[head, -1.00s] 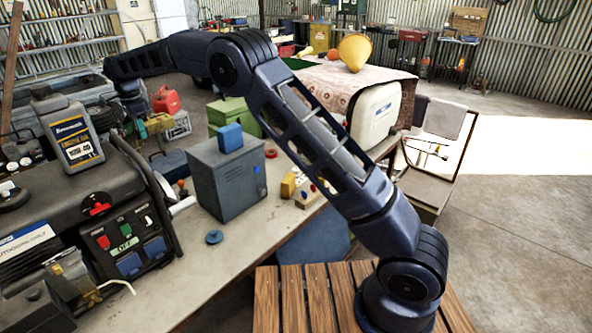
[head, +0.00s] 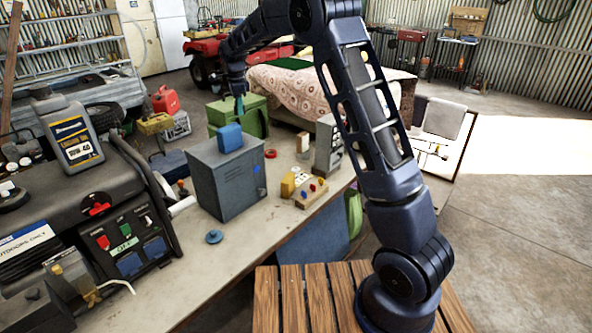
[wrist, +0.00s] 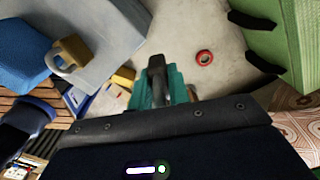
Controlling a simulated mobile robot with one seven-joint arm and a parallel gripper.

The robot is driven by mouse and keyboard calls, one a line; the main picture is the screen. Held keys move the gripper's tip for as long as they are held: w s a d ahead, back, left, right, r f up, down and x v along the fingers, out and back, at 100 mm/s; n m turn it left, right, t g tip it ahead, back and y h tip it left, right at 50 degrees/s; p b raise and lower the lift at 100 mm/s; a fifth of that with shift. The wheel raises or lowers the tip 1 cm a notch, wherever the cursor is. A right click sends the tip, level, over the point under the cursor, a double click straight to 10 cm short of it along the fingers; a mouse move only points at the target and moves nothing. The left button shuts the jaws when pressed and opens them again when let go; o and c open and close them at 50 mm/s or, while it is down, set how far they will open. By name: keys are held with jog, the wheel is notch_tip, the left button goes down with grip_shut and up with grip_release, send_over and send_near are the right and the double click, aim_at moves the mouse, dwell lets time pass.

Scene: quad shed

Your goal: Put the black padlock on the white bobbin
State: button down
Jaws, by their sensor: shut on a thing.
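My gripper (head: 238,104) has teal fingertips and hangs over the green box beyond the bench. In the wrist view the teal fingers (wrist: 180,87) are shut on a dark looped thing, which I take for the black padlock (wrist: 157,72). Most of its body is hidden by the gripper. In the head view it is too small to make out. A small pale round thing (head: 301,168) on the bench, right of the red ring, may be the white bobbin; I cannot tell for sure. My gripper is apart from it, farther back and to the left.
A grey cabinet (head: 228,181) bears a blue box (head: 229,138) and a brass padlock (wrist: 75,50). A red ring (head: 270,153), a yellow block (head: 288,186) and a board with coloured knobs (head: 312,193) lie nearby. The green box (head: 255,117) stands beyond.

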jog(key=d+m, duration=0.3)
jog(key=d, duration=1.9)
send_over(296, 169)
notch_tip(296, 169, down, 6)
notch_tip(296, 169, down, 20)
jog(key=shift+w+r, duration=0.1)
jog(key=shift+w, duration=0.05)
jog(key=c, duration=1.4)
grip_release()
jog(key=shift+o, duration=0.4)
